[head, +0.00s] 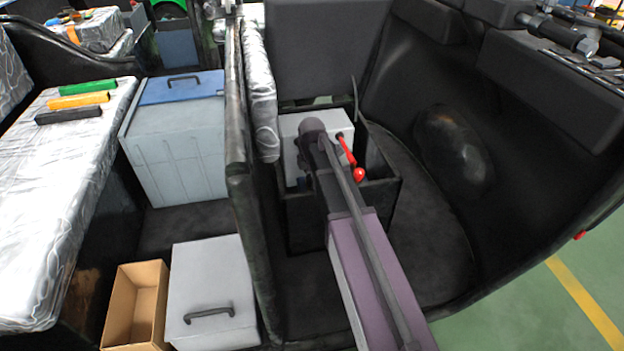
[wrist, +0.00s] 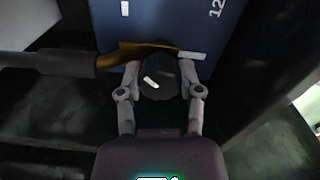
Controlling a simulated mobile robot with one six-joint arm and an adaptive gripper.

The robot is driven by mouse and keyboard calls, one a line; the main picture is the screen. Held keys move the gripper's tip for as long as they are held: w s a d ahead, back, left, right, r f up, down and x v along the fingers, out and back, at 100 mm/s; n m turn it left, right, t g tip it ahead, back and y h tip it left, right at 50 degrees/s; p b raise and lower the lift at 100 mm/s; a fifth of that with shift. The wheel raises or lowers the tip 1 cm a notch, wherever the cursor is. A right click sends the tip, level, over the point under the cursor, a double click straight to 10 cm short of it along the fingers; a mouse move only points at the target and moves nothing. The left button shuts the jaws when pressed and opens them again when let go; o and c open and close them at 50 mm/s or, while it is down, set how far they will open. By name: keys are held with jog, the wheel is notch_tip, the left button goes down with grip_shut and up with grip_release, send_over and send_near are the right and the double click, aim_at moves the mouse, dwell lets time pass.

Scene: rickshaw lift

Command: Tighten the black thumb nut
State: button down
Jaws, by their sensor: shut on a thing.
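The black thumb nut (wrist: 157,84) is a round dark knob in the wrist view, in front of a blue case (wrist: 170,20) marked with the digits 12. A brass-coloured lug (wrist: 140,52) on a thick dark cable (wrist: 50,64) lies right by the nut, partly hidden by it. My gripper (wrist: 159,74) has one finger on each side of the nut and is shut on it. In the head view my arm reaches down to a grey box in a black holder and hides the gripper and nut.
The grey box (head: 290,128) sits in the black holder (head: 383,195); a red-knobbed lever (head: 359,175) stands close right of my arm. A black upright panel (head: 238,180) is at the left. Beyond it are a light-grey chest (head: 175,165), a white case (head: 210,275) and an open cardboard box (head: 150,310).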

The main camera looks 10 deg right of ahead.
jog(key=shift+m, duration=0.3)
jog(key=m, duration=1.3)
jog(key=shift+m, duration=0.4)
jog(key=m, duration=1.3)
jog(key=shift+m, duration=0.3)
